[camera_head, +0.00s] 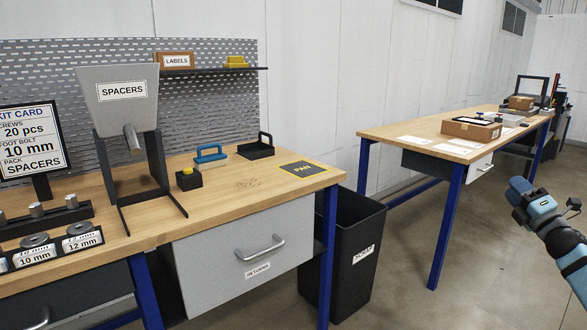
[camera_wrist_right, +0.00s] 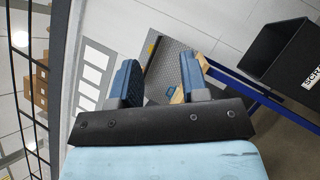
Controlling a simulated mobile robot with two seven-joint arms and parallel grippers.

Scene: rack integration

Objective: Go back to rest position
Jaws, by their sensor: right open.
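My right gripper (camera_head: 519,190) is at the right edge of the head view, held up in free air over the floor, away from both tables. In the right wrist view its two blue fingers (camera_wrist_right: 158,82) stand apart with nothing between them. My left gripper is in neither view.
A wooden workbench (camera_head: 240,179) on the left carries a spacers hopper (camera_head: 118,85), a black tray (camera_head: 255,151) and a pack mat (camera_head: 303,169). A black scrap bin (camera_head: 352,225) stands at its right end. A second table (camera_head: 393,131) stands behind.

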